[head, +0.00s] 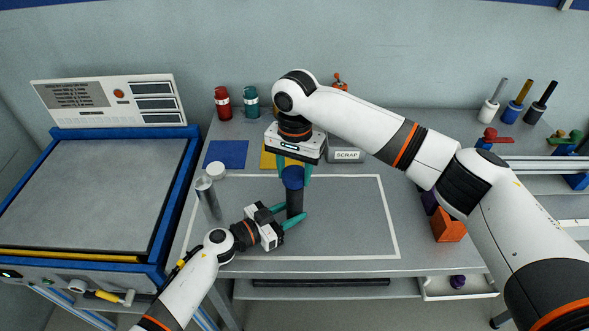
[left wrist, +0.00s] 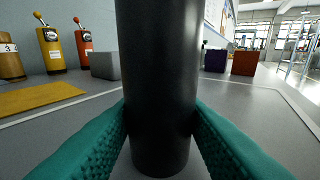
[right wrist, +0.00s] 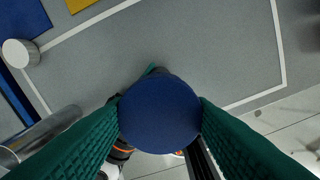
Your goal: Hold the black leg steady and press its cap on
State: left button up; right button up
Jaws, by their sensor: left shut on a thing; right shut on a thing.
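The black leg (head: 295,204) stands upright on the grey table inside the white outline. My left gripper (head: 284,216) is shut around the leg's lower part; in the left wrist view the leg (left wrist: 158,80) fills the middle between the teal fingers. The blue cap (head: 292,178) sits at the top of the leg, in line with it. My right gripper (head: 293,170) reaches down from above and is shut on the cap. In the right wrist view the round cap (right wrist: 160,114) hides the leg's top, so I cannot tell how far it is seated.
A silver leg (head: 208,198) and a white cap (head: 216,169) are left of the black leg. A blue mat (head: 226,154) and a yellow mat (head: 267,160) lie behind. A grey SCRAP box (head: 345,156) stands behind right. The outlined area to the right is clear.

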jog(key=shift+f, duration=0.2)
dwell(0.5)
jog(key=shift+f, duration=1.3)
jog(key=o, duration=1)
notch_tip(320, 180, up, 12)
jog(key=shift+w+d, duration=0.1)
jog(key=shift+w, duration=0.05)
pick_arm(q)
jog(key=o, duration=0.8)
